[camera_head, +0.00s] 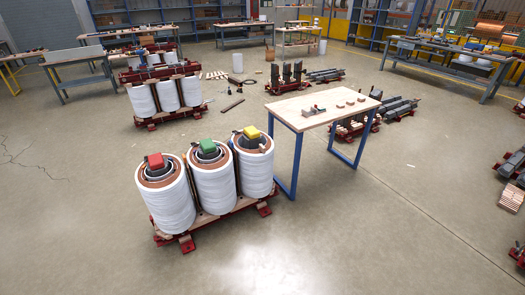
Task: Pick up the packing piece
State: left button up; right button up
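A table with a light wooden top (322,97) and blue legs stands right of centre. Small brown wooden blocks (340,105) lie in a row on its right half. A greyish elongated object (313,111) lies near its front edge, too small to make out clearly. I cannot tell for sure which of these is the packing piece. Neither of my grippers is in view.
More coils (167,94) stand behind. Floor in front of the table is clear.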

aim_at(261, 149)
jog(key=i+l, duration=0.35)
jog(key=i, duration=0.15)
jog(key=i+l, duration=0.75)
jog(key=i, duration=0.25)
